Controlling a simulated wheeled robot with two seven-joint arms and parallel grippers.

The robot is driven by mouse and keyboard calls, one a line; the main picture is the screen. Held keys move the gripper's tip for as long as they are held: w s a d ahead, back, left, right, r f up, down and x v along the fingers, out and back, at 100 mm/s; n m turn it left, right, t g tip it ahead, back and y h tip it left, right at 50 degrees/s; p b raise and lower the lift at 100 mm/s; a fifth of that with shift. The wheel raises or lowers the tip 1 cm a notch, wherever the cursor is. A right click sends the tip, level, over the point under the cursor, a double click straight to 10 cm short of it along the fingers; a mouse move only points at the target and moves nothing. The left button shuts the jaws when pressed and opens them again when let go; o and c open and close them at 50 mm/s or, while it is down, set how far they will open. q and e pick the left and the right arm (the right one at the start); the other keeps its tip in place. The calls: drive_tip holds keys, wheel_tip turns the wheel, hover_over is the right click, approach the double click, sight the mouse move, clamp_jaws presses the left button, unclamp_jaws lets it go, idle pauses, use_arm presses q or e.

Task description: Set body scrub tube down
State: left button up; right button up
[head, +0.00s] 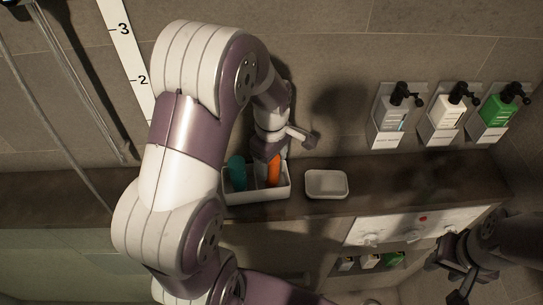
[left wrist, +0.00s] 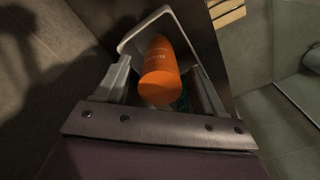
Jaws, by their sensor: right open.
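The orange tube (head: 274,172) stands in the right part of a white divided caddy (head: 256,198) on the dark ledge. My left gripper (head: 268,158) reaches down into the caddy around it, its fingertips largely hidden in the head view. In the left wrist view the orange tube (left wrist: 160,72) lies between the two fingers, its round end towards the camera. Narrow gaps seem to show beside it, but I cannot tell whether the fingers touch it. My right gripper (head: 454,270) is open and empty at the lower right.
A teal item (head: 237,172) stands in the caddy's left part. A white soap dish (head: 326,184) sits close to the caddy's right. Several wall dispensers (head: 446,116) hang at the upper right. The ledge (head: 390,182) right of the dish is clear.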

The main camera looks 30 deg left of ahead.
use_arm(q)
drive_tip(key=shift+r, duration=0.3)
drive_tip(key=shift+r+p, duration=0.55)
drive_tip(key=shift+r, duration=0.15)
wheel_tip(320, 180, up, 4)
drive_tip(key=shift+w+f+b, duration=0.1)
drive_tip(key=shift+w+b, duration=0.05)
drive_tip(key=shift+b, duration=0.7)
wheel_tip(320, 180, up, 8)
drive_tip(key=f+p, duration=0.1)
drive_tip(key=p, duration=0.4)
drive_tip(key=s+d+f+m, duration=0.2)
drive_tip(key=s+f+m, duration=0.1)
drive_tip(key=m, duration=0.5)
drive_tip(key=s+d+f+m+t, duration=0.1)
drive_tip(key=s+d+f+m, duration=0.2)
drive_tip(key=s+m, duration=0.3)
drive_tip(key=shift+s+d+f+m, duration=0.15)
drive_tip(key=shift+s+f+m, duration=0.1)
drive_tip(key=shift+m, duration=0.95)
